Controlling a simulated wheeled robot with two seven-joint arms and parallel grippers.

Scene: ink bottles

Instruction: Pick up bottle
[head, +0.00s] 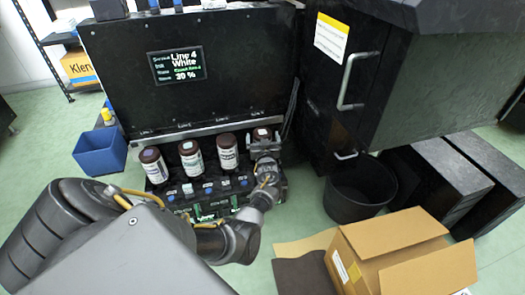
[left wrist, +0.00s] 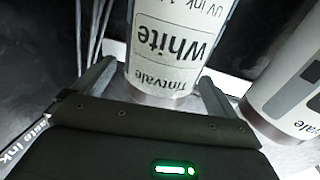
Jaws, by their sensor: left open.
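The white-labelled ink bottle with a dark cap (head: 261,134) stands at the right end of a row in the black ink station. In the left wrist view its label (left wrist: 172,45) reads "White" and appears upside down. My left gripper (head: 265,150) is at this bottle and hides its lower part in the head view. In the left wrist view the open fingers of the left gripper (left wrist: 157,76) stand on either side of the bottle. I cannot tell whether they touch it. My right gripper is not in view.
Several similar bottles, the nearest one (head: 228,152), stand to the left in the row. A display (head: 178,65) reads "Line 4 White". A black bin (head: 360,192) and an open cardboard box (head: 385,250) stand to the right; a blue bin (head: 100,153) stands left.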

